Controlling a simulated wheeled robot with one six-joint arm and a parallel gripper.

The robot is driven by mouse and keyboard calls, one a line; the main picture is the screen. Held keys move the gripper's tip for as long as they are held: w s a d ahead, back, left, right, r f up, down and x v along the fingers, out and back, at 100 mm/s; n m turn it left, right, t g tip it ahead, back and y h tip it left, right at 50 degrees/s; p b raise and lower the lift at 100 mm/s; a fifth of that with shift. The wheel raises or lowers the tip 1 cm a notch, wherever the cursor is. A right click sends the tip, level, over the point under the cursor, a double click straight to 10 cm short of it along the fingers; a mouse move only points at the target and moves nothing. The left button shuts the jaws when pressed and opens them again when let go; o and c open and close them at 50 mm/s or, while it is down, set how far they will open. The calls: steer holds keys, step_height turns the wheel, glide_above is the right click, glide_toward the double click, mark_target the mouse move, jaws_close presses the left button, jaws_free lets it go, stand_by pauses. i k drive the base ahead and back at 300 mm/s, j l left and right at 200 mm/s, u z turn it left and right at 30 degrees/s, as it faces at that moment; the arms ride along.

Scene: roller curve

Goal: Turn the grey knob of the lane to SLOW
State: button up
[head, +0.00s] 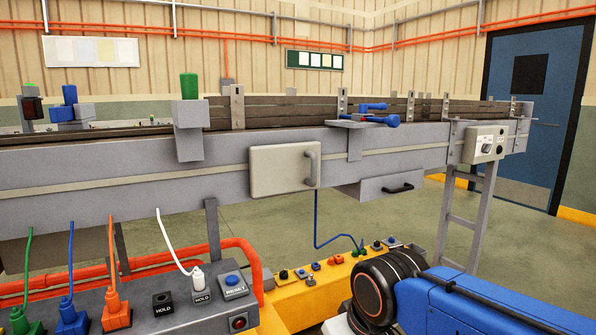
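A pale control box (476,144) is fixed to the side of the grey conveyor lane (400,160), near its right end. A small grey knob (487,148) seems to sit on its face, with dark round parts beside it. The knob's pointer and any SLOW marking are too small to read. My blue arm link and black joint show at the lower right, in front of and below the lane. My gripper is out of view.
A cream door with a handle (284,168), a drawer (385,188) and blue levers (378,121) stick out from the lane. A yellow beam (315,290) carries several small buttons. Open floor lies beyond.

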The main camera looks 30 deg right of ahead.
mark_target(486, 148)
steer(key=l+z, duration=0.1)
steer(key=z, duration=1.65)
